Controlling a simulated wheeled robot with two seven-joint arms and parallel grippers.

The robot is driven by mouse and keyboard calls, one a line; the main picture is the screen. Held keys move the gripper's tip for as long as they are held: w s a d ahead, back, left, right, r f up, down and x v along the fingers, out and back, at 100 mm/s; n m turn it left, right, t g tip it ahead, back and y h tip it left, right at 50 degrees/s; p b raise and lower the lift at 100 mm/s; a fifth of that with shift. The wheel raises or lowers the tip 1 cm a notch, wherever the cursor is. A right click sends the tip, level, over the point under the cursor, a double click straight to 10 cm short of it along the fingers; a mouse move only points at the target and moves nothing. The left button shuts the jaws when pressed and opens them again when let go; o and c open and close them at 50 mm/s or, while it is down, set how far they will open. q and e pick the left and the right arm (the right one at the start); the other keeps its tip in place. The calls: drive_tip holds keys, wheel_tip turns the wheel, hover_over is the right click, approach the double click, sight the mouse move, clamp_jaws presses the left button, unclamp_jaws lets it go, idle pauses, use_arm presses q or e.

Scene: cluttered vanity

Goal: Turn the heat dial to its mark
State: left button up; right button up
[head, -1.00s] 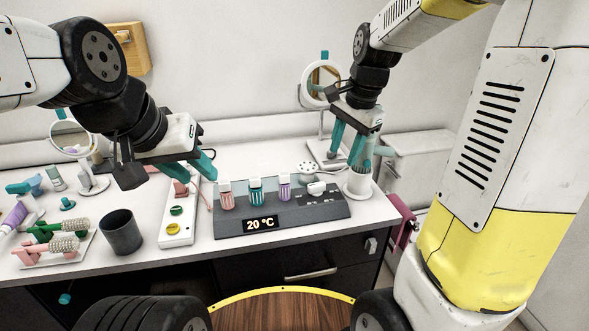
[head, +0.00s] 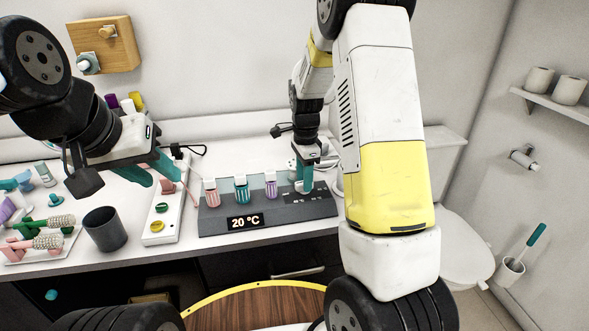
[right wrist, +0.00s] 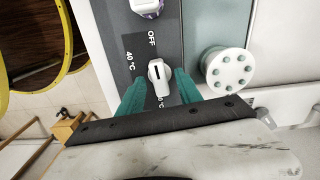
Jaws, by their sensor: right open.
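The heat dial (right wrist: 158,72) is a small white knob with a dark pointer line, on the grey panel of the control unit (head: 226,220). Printed marks reading OFF and 40 °C lie beside it, and another °C mark is partly covered. The unit's display (head: 245,222) reads 20 °C. My right gripper (head: 304,187) is at the unit's right end and largely hides the dial in the head view. In the right wrist view its teal fingers (right wrist: 157,88) are open, one on each side of the dial; contact is unclear. My left gripper (head: 165,183) is open and empty above the counter.
A round white piece with green dots (right wrist: 228,71) stands close beside the dial. Several bottles, including a teal-striped one (head: 241,188), stand along the unit's back. A white strip with buttons (head: 160,225), a dark cup (head: 105,229) and brushes lie to the left.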

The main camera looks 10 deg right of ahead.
drive_tip(key=shift+f, duration=0.4)
clamp_jaws()
